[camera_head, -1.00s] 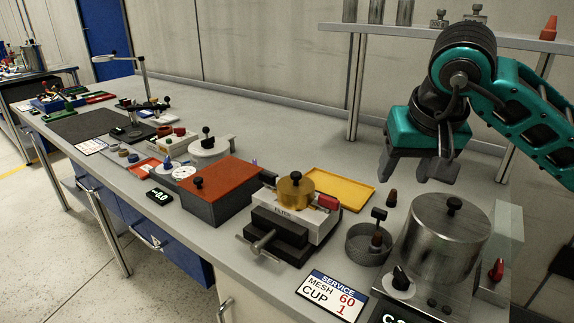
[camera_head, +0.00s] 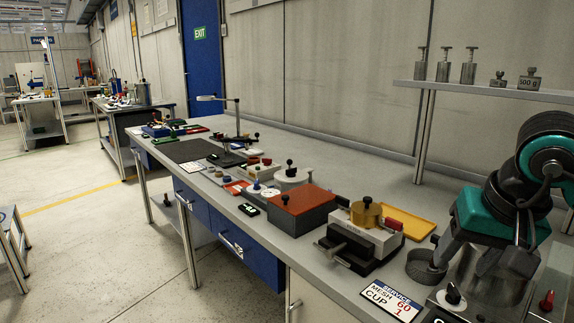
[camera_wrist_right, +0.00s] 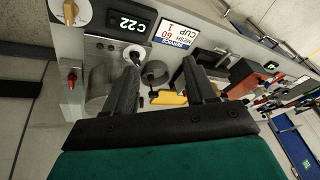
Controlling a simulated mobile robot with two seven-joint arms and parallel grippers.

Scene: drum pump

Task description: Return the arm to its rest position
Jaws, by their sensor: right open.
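My right gripper (camera_head: 482,260) is at the right edge of the head view, on its teal and black arm, fingers pointing down. It is open and empty, in front of the steel pot (camera_head: 470,285) in the picture and hiding much of it. In the right wrist view, the two dark fingers (camera_wrist_right: 160,50) stand apart with nothing gripped. Beyond them are the mesh cup (camera_wrist_right: 155,73) and the service card (camera_wrist_right: 175,30). I cannot tell how high the fingers are above the bench things. My left gripper is out of view.
The bench (camera_head: 345,178) carries a yellow tray (camera_head: 408,222), a brass-topped filter block (camera_head: 366,215), a red-lidded box (camera_head: 302,207) and the mesh cup (camera_head: 424,267). A shelf (camera_head: 480,90) with metal weights is behind. The bench's back strip is mostly clear.

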